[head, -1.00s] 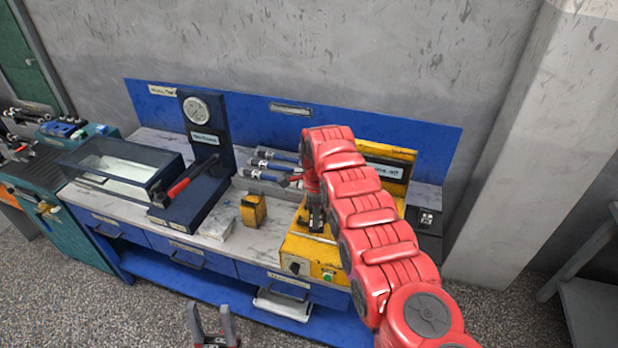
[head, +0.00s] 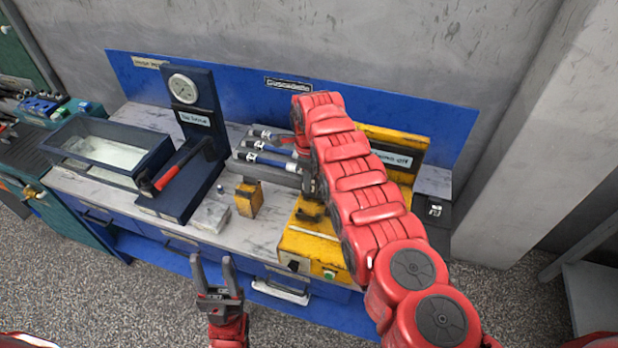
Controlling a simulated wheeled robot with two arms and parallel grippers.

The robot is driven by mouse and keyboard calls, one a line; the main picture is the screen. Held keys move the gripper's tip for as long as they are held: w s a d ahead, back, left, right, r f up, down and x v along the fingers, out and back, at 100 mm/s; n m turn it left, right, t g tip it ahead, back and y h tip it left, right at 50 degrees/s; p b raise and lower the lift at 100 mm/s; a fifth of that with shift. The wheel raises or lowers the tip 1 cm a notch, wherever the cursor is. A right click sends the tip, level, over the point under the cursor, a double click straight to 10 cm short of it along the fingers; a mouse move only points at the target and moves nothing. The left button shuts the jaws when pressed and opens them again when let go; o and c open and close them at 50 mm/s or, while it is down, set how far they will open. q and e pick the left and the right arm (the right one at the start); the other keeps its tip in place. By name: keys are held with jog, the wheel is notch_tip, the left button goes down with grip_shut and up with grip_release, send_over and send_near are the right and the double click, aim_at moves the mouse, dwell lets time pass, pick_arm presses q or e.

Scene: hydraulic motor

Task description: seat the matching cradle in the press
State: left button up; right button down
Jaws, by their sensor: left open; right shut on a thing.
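The yellow press (head: 312,250) stands at the right of the bench, with an upright labelled back panel (head: 400,152). My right gripper (head: 311,195) is over the press bed, partly hidden by my red arm. It is shut on a small dark part (head: 311,213), taken to be a cradle, whose shape is mostly hidden. I cannot tell whether this part touches the bed. A worn yellow block (head: 247,199) with dark patches stands on the bench left of the press. My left gripper (head: 213,264) is open and empty, in front of the bench.
Blue-and-silver cylinders (head: 268,152) lie in a grey rack behind the block. A pale block (head: 210,216) lies near the front edge. A dark box (head: 433,210) is right of the press.

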jog(key=shift+s+f+b, duration=0.1)
jog(key=shift+f+b, duration=0.25)
jog(key=shift+f, duration=0.25)
notch_tip(320, 180, down, 5)
jog(key=b, duration=0.4)
jog(key=shift+f+b, duration=0.1)
jog(key=shift+b, duration=0.3)
jog(key=shift+f+b, duration=0.3)
jog(key=shift+b, duration=0.1)
jog(key=shift+f+b, duration=1.4)
jog(key=shift+f, duration=0.1)
jog(key=c, duration=0.7)
grip_release()
